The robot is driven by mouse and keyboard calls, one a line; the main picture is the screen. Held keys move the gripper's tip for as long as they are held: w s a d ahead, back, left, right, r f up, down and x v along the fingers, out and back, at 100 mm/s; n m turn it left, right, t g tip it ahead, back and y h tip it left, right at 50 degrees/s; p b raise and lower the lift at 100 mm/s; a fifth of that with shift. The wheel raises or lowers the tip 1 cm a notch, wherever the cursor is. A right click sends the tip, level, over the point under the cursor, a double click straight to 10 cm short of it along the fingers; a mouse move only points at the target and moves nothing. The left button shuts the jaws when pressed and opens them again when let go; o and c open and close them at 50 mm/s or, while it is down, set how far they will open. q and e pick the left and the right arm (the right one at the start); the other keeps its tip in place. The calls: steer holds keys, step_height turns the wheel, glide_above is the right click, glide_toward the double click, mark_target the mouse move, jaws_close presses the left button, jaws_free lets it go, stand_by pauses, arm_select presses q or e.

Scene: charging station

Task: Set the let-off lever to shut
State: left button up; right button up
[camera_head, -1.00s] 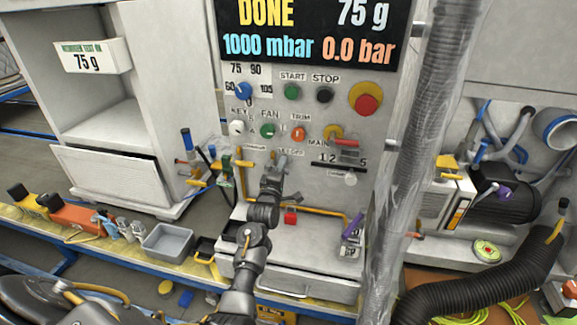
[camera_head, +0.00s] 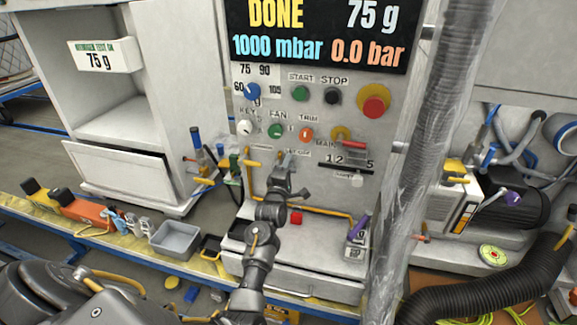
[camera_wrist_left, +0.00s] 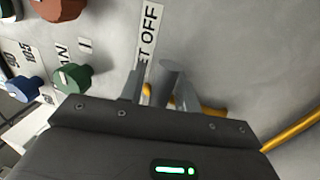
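The let-off lever (camera_wrist_left: 166,82) is a grey round bar on the panel under the "LET OFF" label (camera_wrist_left: 148,42) in the left wrist view. My left gripper (camera_wrist_left: 162,90) is at the lever, with one finger on each side of it. A narrow gap shows beside the lever, so the fingers look open around it rather than clamped. In the head view my left gripper (camera_head: 284,165) is up against the lower middle of the panel and hides most of the lever, so its setting cannot be told. My right gripper is not in view.
Above are the fan knob (camera_head: 276,131), trim knob (camera_head: 306,134) and main handle (camera_head: 347,143). A yellow pipe (camera_head: 247,180) runs left of the gripper. A clear-wrapped hose (camera_head: 412,170) stands to the right.

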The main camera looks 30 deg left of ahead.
arm_select(q)
steer(key=shift+o, duration=0.5)
steer(key=b+v, duration=0.1)
steer(key=v, duration=0.6)
steer(key=shift+s, duration=0.25)
steer(key=shift+d+f, duration=0.1)
